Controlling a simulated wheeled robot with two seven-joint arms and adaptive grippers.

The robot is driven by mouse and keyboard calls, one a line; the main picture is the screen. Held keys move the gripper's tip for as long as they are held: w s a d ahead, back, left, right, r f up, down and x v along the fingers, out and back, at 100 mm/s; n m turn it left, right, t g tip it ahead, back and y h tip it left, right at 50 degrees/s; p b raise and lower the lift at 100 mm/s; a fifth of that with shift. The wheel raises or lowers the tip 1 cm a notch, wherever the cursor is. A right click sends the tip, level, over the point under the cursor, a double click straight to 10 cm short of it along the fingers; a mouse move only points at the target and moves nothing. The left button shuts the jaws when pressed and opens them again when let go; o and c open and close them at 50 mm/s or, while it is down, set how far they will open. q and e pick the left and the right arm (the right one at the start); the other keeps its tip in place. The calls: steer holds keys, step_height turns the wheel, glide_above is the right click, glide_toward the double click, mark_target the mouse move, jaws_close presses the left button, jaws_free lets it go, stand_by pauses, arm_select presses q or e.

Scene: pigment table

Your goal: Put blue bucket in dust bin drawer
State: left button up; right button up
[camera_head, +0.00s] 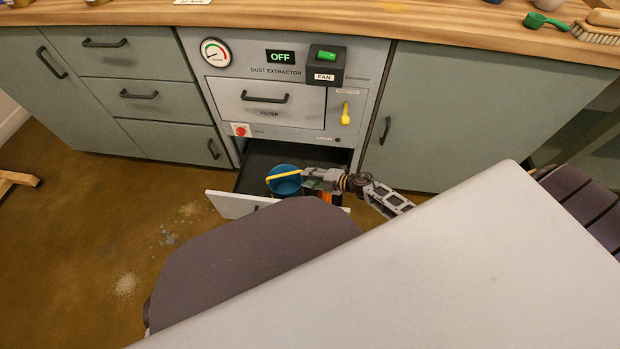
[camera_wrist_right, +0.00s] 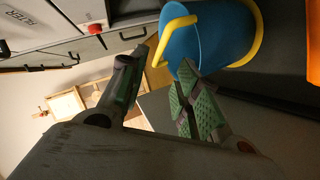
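The blue bucket (camera_head: 284,184) with a yellow handle stands inside the open bottom drawer (camera_head: 235,203) of the dust extractor cabinet. My right gripper (camera_head: 306,179) is just right of the bucket, over the drawer. In the right wrist view the bucket (camera_wrist_right: 208,38) lies past the fingertips, its yellow rim and handle visible. The right gripper's green-padded fingers (camera_wrist_right: 163,60) are apart with nothing between them. Whether a finger touches the bucket I cannot tell. My left gripper is not in view.
The cabinet front carries a filter drawer (camera_head: 268,103), a fan switch (camera_head: 326,65) and a yellow lever (camera_head: 345,113). A wooden worktop (camera_head: 420,22) runs above, with a green scoop (camera_head: 545,20) and a brush (camera_head: 598,32).

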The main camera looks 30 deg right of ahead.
step_height(320, 180, up, 6)
steer(key=s+a+m+t+h, duration=0.25)
steer(key=m+h, duration=0.35)
steer(key=m, duration=0.5)
steer(key=s+a+r+m+g, duration=0.1)
steer(key=s+a+m+g, duration=0.2)
steer(key=s, duration=0.6)
steer(key=s+a+r+m+g+y, duration=0.1)
steer(key=s+a+m+g, duration=0.3)
steer(key=s, duration=0.5)
steer(key=shift+s+a+r+m+g, duration=0.35)
steer(key=shift+a+r, duration=0.4)
steer(key=shift+a, duration=0.45)
steer(key=shift+c, duration=0.4)
